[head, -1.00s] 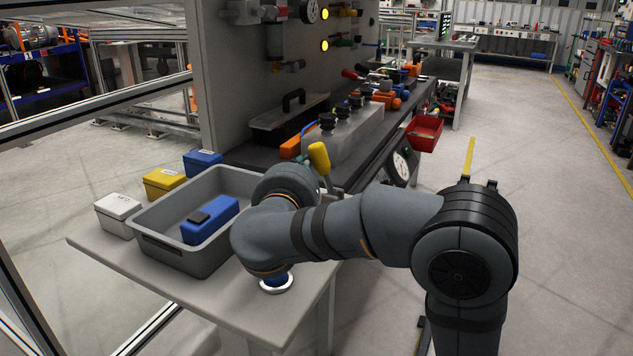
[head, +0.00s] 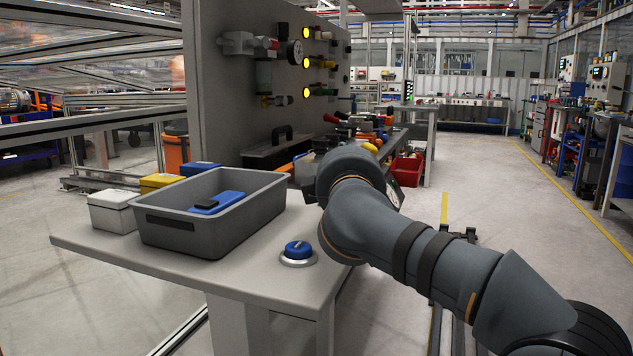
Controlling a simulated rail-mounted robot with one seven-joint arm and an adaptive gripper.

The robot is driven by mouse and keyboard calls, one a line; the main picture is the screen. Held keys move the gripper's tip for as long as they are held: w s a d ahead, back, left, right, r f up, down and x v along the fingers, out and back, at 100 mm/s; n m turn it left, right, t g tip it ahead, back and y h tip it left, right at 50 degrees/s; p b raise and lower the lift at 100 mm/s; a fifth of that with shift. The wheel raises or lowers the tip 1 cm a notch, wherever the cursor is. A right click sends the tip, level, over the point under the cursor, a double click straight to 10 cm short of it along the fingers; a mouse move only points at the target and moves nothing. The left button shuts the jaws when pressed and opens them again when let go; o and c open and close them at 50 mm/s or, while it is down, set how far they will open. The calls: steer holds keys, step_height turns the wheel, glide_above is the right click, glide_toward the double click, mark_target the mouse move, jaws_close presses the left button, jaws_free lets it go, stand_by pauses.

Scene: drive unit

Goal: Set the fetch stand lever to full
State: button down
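No part here is readably marked as the fetch stand lever. A blue round knob (head: 298,250) on a pale ring sits on the near right part of the grey table (head: 130,255). A small yellow piece (head: 370,147), perhaps the tip of a handle, shows just above my arm; the rest of it is hidden. My arm reaches from the lower right toward the bench behind the table. My gripper is not visible; the arm's far end is hidden behind its own bulky joint.
A grey bin (head: 215,235) holding a blue case (head: 218,203) stands on the table. White (head: 113,212) and yellow (head: 160,182) boxes stand beside it. A panel (head: 225,95) with valves, gauge and yellow lamps rises behind. A red bin (head: 407,171) is beyond my arm. Floor at right is open.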

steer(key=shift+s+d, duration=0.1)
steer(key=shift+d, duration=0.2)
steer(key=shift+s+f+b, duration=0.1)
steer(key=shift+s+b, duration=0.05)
steer(key=shift+b, duration=0.2)
